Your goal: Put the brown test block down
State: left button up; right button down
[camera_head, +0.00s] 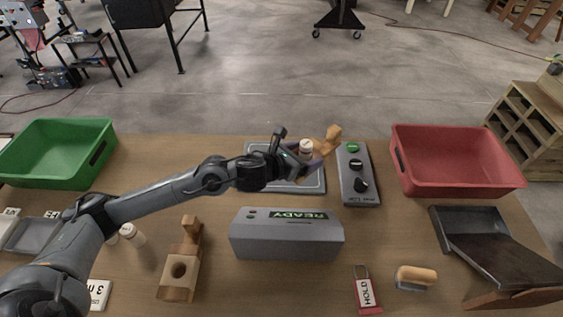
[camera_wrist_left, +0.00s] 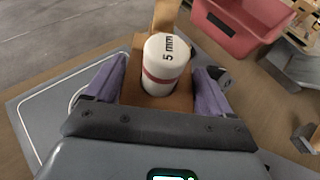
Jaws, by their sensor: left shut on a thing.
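The brown test block (camera_head: 333,132) is wooden, with an upright part at its far end. In the left wrist view the brown block (camera_wrist_left: 155,103) sits between the two purple fingers of my left gripper (camera_wrist_left: 157,88). A white cylinder (camera_wrist_left: 166,62) with a red band and the marking "5 mm" stands in it. In the head view my left gripper (camera_head: 310,154) is shut on the block, over the right part of a grey plate (camera_head: 308,186) with a pale outline. The gripper and arm hide part of the block and plate; I cannot tell whether they touch.
A control box (camera_head: 357,188) with knobs stands close right of the plate. A grey detector housing (camera_head: 287,243) reading "READY" is in front. Another wooden block (camera_head: 178,276) with a hole stands front left. A green bin (camera_head: 62,168) and red bin (camera_head: 455,177) flank the table.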

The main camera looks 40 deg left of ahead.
pick_arm(q)
jog(key=a+f, duration=0.1)
jog(key=a, duration=0.1)
jog(key=a+f, duration=0.2)
jog(key=a, duration=0.1)
jog(key=a+f, duration=0.1)
jog(key=a, duration=0.2)
jog(key=shift+s+f, duration=0.1)
jog(key=shift+f, duration=0.25)
jog(key=shift+f+b, duration=0.65)
jog(key=shift+f, duration=1.35)
jog(key=shift+f, duration=0.2)
jog(key=o, duration=1.2)
jog(key=shift+c, duration=0.2)
jog(key=shift+r, duration=0.1)
